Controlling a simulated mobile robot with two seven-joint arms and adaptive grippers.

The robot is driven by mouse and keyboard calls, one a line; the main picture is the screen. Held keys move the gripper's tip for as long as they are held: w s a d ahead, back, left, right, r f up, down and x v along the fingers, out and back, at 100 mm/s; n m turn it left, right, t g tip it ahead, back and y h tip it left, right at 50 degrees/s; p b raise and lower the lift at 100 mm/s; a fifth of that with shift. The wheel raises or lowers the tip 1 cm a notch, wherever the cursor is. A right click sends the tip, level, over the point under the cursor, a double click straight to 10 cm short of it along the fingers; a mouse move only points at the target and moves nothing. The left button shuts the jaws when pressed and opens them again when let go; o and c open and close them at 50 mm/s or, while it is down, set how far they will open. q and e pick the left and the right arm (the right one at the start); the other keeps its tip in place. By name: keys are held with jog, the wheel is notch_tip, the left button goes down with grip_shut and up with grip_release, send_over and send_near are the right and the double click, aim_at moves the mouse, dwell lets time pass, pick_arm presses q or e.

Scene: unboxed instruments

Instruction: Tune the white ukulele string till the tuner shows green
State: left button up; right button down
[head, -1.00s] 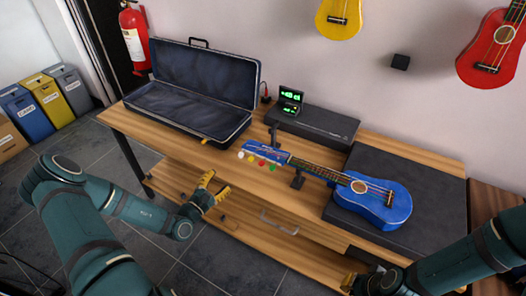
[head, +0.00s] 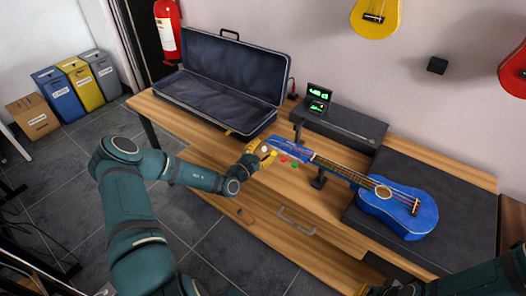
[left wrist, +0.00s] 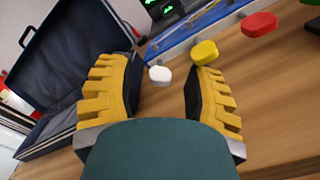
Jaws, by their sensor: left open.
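The blue ukulele (head: 400,208) lies with its neck pointing left, its headstock held up on a dark stand. Coloured tuning pegs line the headstock's near side. The white peg (head: 265,149) is the leftmost; it also shows in the left wrist view (left wrist: 159,74). The yellow peg (left wrist: 204,52) and red peg (left wrist: 259,24) follow to its right. My left gripper (head: 259,154) is open at the white peg, which appears between its yellow fingers, apart from both. The tuner (head: 319,97) has lit green displays, too small to read. My right gripper (head: 376,288) is partly cut off at the bottom edge.
An open, empty instrument case (head: 222,88) stands left on the wooden bench. A dark flat box (head: 345,126) lies behind the neck, beneath the tuner. A dark mat (head: 455,215) lies beneath the ukulele's body. The drawer handle (head: 296,222) projects from the bench front.

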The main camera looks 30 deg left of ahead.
pick_arm(q)
jog(key=shift+w, duration=0.2)
grip_shut()
